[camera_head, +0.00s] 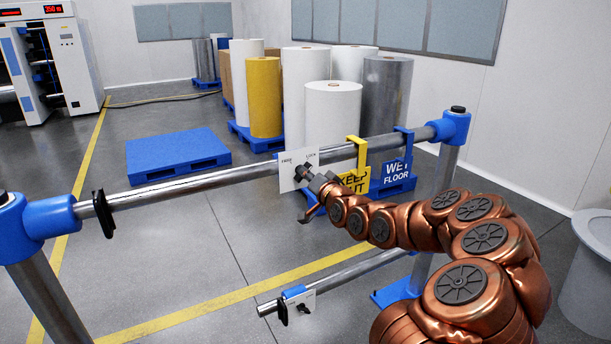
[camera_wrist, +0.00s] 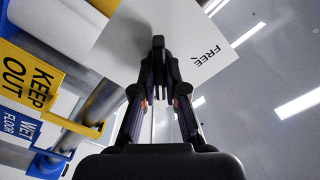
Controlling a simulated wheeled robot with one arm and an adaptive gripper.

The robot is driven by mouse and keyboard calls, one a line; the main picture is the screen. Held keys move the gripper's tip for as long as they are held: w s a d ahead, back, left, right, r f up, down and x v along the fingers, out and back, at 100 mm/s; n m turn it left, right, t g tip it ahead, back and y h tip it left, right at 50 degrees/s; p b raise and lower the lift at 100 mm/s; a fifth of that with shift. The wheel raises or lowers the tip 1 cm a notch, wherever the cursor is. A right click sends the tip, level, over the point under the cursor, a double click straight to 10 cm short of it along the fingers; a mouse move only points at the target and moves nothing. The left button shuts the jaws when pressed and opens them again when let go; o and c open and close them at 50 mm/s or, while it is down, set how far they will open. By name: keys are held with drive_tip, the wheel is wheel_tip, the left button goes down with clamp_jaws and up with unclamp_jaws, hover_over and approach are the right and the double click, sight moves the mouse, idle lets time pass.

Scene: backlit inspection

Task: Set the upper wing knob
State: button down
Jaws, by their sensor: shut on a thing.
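The upper wing knob sits on a white plate (camera_head: 288,181) marked FREE and LOCK, fixed to the upper steel rail (camera_head: 200,184). My gripper (camera_head: 305,172) is at the front of this plate, shut on the knob. In the wrist view my gripper (camera_wrist: 158,60) has its dark fingers closed together in front of the plate (camera_wrist: 190,22). The fingers cover most of the knob, so its angle cannot be told. The word FREE shows right of the fingertips in the wrist view.
A yellow KEEP OUT sign (camera_head: 357,184) and a blue WET FLOOR sign (camera_head: 397,170) hang on the rail, right of the plate. A lower rail (camera_head: 345,270) carries another small plate with a knob (camera_head: 304,307). A black clamp (camera_head: 104,214) is on the upper rail's left end.

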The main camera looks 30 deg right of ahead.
idle(0.4)
drive_tip(key=c, duration=1.2)
unclamp_jaws()
drive_tip(key=shift+s, duration=0.15)
drive_tip(key=s, duration=0.7)
drive_tip(key=s+a, duration=0.1)
drive_tip(key=s, duration=0.3)
drive_tip(key=shift+s, duration=0.35)
